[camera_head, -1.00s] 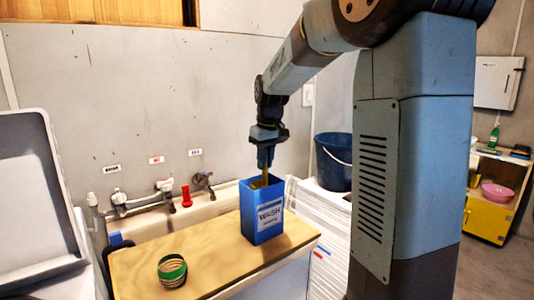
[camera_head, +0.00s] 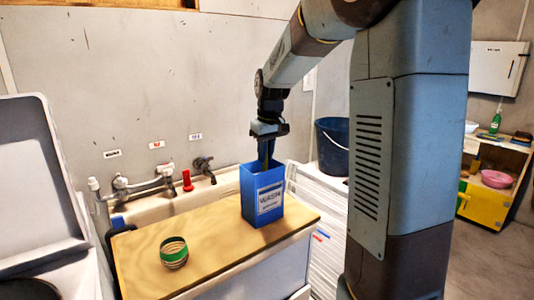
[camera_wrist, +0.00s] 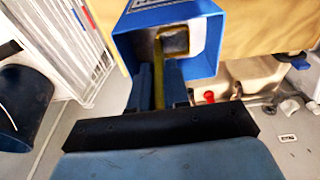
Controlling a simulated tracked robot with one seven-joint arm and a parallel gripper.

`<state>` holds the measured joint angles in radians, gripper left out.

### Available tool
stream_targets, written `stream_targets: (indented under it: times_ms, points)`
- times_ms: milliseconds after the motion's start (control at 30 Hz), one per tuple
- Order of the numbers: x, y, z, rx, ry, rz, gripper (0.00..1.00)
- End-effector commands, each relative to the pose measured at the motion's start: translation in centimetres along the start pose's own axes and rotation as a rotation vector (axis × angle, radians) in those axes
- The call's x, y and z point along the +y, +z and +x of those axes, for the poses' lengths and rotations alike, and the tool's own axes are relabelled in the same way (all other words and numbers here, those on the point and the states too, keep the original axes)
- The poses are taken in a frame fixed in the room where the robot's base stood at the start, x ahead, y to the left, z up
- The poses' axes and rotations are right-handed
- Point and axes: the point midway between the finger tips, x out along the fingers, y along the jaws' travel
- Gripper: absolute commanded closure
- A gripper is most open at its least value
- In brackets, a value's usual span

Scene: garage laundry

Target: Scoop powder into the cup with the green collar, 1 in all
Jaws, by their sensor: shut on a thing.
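The cup with the green collar (camera_head: 174,252) stands upright at the front left of the wooden worktop; its body is tan and striped. A tall blue box labelled WASH (camera_head: 262,205) stands upright, open at the top, towards the worktop's right end; it also shows in the wrist view (camera_wrist: 124,46). My gripper (camera_head: 265,160) points down at the box's mouth, its fingertips at or inside the rim. It is shut on the yellow handle of a scoop (camera_wrist: 158,78), whose squarish head lies inside the box. I cannot tell whether powder is in the scoop.
The wooden worktop (camera_head: 212,251) is clear between cup and box. A dark blue bucket (camera_head: 333,146) stands right of the box. An open white lid (camera_head: 35,185) rises at the left.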

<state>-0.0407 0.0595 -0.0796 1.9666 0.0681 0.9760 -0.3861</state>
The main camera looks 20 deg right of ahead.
Motion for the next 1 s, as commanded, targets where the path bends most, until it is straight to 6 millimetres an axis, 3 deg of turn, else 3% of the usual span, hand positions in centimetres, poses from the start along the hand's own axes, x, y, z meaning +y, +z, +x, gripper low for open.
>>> stream_targets:
  times_ms: [1000]
  points:
    - [0.1,0.3,1.6,0.0,0.0,0.002,1.0]
